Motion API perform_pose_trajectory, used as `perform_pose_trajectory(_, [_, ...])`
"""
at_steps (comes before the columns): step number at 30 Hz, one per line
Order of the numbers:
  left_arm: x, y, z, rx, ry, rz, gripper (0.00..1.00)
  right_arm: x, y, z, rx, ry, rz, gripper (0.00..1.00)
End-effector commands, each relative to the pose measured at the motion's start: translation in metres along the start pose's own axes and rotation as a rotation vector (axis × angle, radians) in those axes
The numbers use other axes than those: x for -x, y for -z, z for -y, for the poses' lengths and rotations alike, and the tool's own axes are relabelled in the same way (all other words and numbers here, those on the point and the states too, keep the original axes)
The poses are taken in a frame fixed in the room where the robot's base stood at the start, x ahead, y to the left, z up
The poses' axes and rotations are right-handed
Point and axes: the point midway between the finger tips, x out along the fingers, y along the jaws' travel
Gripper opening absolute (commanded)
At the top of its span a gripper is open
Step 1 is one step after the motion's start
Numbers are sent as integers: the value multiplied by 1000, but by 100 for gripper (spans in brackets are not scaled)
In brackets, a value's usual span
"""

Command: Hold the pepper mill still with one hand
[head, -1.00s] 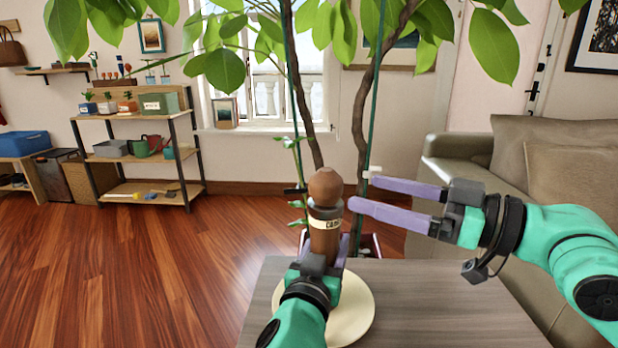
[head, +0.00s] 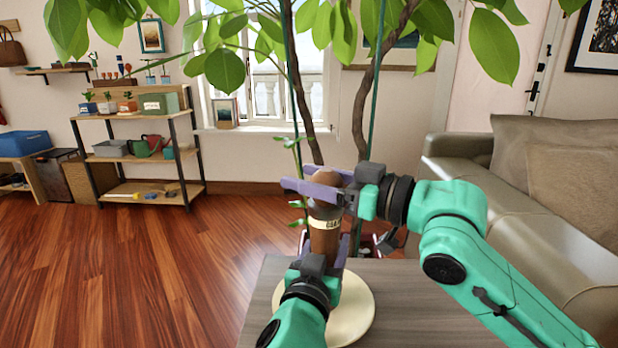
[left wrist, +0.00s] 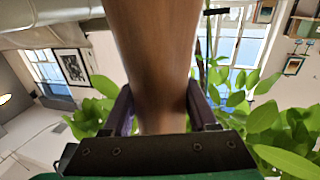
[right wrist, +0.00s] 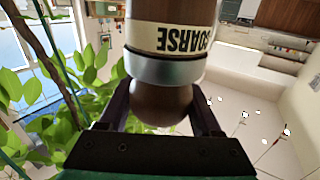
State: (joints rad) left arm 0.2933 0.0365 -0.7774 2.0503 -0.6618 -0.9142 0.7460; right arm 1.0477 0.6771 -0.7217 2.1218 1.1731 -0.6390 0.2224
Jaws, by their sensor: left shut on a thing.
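In the right wrist view the knob (right wrist: 160,105) sits between the fingers, below a silver ring and a cream label. The fingers look open, close to the knob; contact is unclear. The mill's base is hidden.
The grey wooden table (head: 430,305) is bare right of the plate. A leafy plant (head: 362,90) rises just behind the mill. A beige sofa (head: 540,220) stands at the right, and a shelf (head: 140,150) stands far left.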

Motion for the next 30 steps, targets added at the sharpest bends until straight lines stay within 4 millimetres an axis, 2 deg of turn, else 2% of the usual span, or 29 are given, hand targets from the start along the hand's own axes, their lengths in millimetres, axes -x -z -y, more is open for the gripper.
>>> perform_pose_trajectory(1, [-1, -4, 0, 1, 0, 9, 0, 0, -1, 1, 0, 2, 0, 30])
perform_pose_trajectory(3, [-1, -4, 0, 1, 0, 9, 0, 0, -1, 1, 0, 2, 0, 10])
perform_pose_trajectory(17, [-1, -4, 0, 0, 1, 9, 0, -1, -4, -1, 2, -91, 10, 9])
perform_pose_trajectory(30, [-1, -3, 0, 1, 1, 7, 0, 1, -3, -10, -5, -453, 1, 9])
